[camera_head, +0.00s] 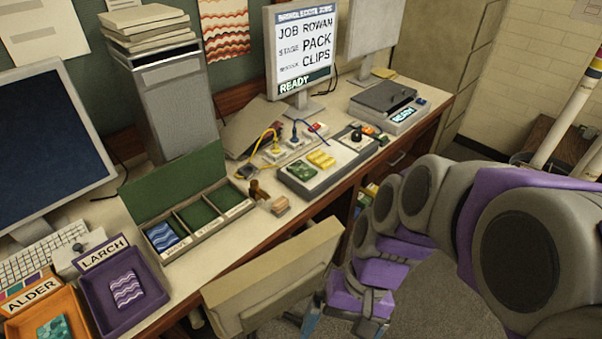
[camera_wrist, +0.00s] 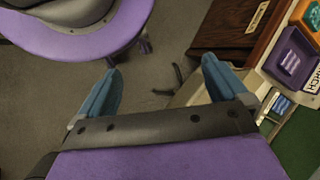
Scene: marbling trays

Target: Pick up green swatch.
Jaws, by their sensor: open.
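A green marbled swatch (camera_head: 302,170) lies on a grey flat device (camera_head: 330,171) on the desk, just left of yellow pieces (camera_head: 321,159). A teal-green swatch (camera_head: 52,328) lies in the orange ALDER tray (camera_head: 14,326) at the lower left. My gripper (camera_head: 342,322) is open and empty, low in front of the desk and well apart from both swatches. In the wrist view my gripper (camera_wrist: 160,70) has its blue fingers spread over the floor.
A purple LARCH tray (camera_head: 146,315) holds a purple swatch. An open green-lidded box (camera_head: 203,222) has a blue swatch in its left compartment. A beige chair back (camera_head: 275,280) stands at the desk front beside my gripper. A stamp (camera_head: 258,190) and cables lie near the device.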

